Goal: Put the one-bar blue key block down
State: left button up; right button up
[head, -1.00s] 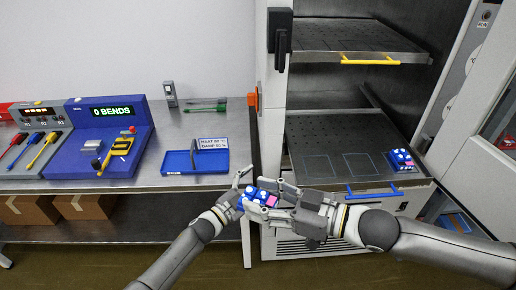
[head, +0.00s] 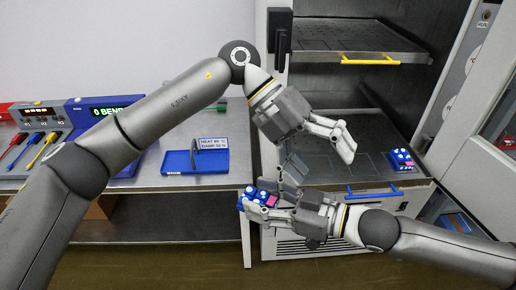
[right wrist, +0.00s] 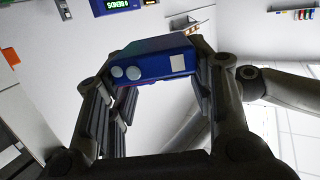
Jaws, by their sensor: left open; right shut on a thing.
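In the right wrist view the block (right wrist: 150,69) sits between the fingers, showing two pale round spots and a pale square. Its bar marking cannot be made out. My left gripper (head: 322,160) is open and empty, above and right of the held block, in front of the lower cabinet shelf. A similar blue block (head: 402,159) stands at the shelf's right side.
The lower shelf (head: 375,140) has outlined squares and a blue handle (head: 375,190). An upper shelf (head: 350,45) has a yellow handle. A blue tray (head: 180,163) with a small sign lies on the steel table. My left arm covers part of the blue console.

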pick_arm(q)
jog(key=a+t+y, duration=0.2)
jog(key=a+y, duration=0.2)
jog(key=t+y, duration=0.3)
jog(key=y, duration=0.1)
send_near(258, 198)
notch_tip(258, 198, down, 9)
jog(key=shift+s+d+f, duration=0.1)
